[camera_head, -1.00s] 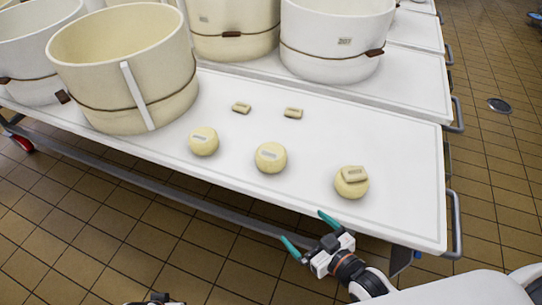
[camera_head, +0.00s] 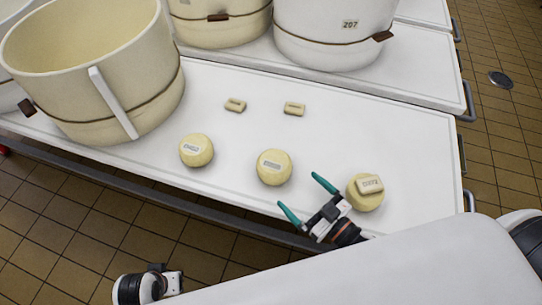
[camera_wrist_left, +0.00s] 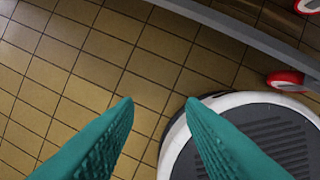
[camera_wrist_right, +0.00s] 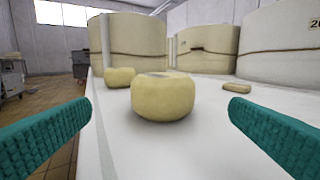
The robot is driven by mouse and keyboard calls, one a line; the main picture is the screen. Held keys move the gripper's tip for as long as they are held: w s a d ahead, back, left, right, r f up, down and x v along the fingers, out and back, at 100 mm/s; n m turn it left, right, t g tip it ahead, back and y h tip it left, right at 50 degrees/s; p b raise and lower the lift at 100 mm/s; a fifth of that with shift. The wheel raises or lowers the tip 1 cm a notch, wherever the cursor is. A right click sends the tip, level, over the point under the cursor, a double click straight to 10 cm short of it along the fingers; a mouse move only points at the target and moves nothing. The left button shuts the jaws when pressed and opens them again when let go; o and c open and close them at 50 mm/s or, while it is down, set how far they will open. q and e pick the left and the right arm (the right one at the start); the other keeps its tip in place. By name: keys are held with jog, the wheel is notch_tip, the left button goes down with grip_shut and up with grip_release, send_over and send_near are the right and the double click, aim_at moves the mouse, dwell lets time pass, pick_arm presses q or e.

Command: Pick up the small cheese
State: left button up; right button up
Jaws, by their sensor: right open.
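Small block-shaped cheeses lie on the white table: one at left (camera_head: 235,105), one at centre (camera_head: 294,109), and one (camera_head: 369,184) resting on top of the right round cheese (camera_head: 365,203). A left round cheese (camera_head: 196,150) and a middle round cheese (camera_head: 273,167) stand in front of the two loose blocks. My right gripper (camera_head: 305,197) is open and empty at the table's front edge, left of the right round cheese. In the right wrist view a round cheese (camera_wrist_right: 163,100) stands ahead between the spread fingers, with a small block (camera_wrist_right: 237,88) behind. My left gripper (camera_wrist_left: 159,102) is open and empty over the floor.
A second table with a white vat (camera_head: 330,30) adjoins behind. The table top around the two loose blocks is clear. Tiled floor (camera_head: 60,220) lies in front.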

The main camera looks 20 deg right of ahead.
aim_at(275, 161)
jog(key=x, duration=0.6)
jog(key=shift+b, duration=0.4)
jog(key=shift+b+x, duration=0.55)
jog(key=shift+x, duration=2)
pick_arm(q)
jog(key=v, duration=0.7)
jog(key=shift+w, duration=0.4)
pick_arm(e)
jog(key=shift+w+d+r, duration=0.1)
jog(key=shift+d, duration=0.1)
jog(key=c, duration=1.1)
pick_arm(q)
jog(key=shift+a+r, duration=0.1)
pick_arm(e)
jog(key=shift+c, duration=0.2)
jog(key=shift+r, duration=0.15)
jog(key=shift+r, duration=0.2)
pick_arm(q)
notch_tip(275, 161, down, 12)
jog(key=p, duration=0.3)
pick_arm(e)
notch_tip(275, 161, up, 9)
jog(key=shift+r, duration=0.15)
pick_arm(q)
jog(key=shift+w+r, duration=0.1)
